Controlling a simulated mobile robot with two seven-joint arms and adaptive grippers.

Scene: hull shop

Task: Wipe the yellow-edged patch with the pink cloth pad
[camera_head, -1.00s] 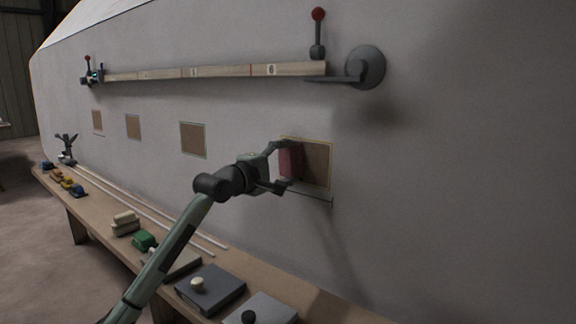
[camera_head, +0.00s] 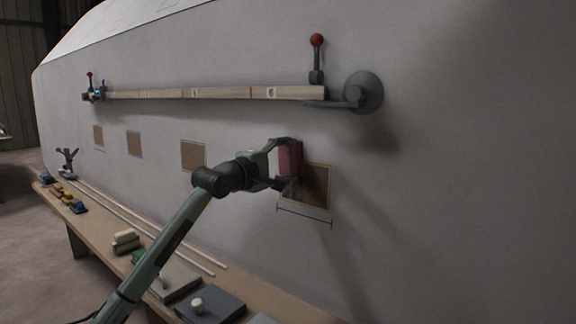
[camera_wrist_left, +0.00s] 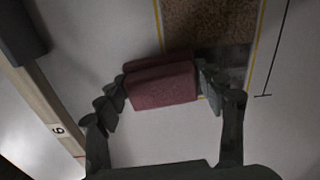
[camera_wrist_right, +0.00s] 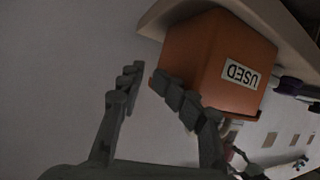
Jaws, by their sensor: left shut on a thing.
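The yellow-edged patch (camera_head: 318,186) is a brown speckled rectangle on the pale hull wall. My left gripper (camera_head: 288,162) is shut on the pink cloth pad (camera_head: 290,154), which is at the patch's upper left corner and covers part of it. Contact between pad and wall is unclear. My right gripper (camera_wrist_right: 147,78) is open and empty, near an orange bin marked USED (camera_wrist_right: 215,62).
A numbered wooden batten (camera_head: 215,93) runs along the wall above, with a red-knobbed clamp (camera_head: 317,60) and a round dark mount (camera_head: 363,92). Other brown patches (camera_head: 193,156) lie left. A bench (camera_head: 100,228) below carries blocks, rods and plates. Wall right of the patch is bare.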

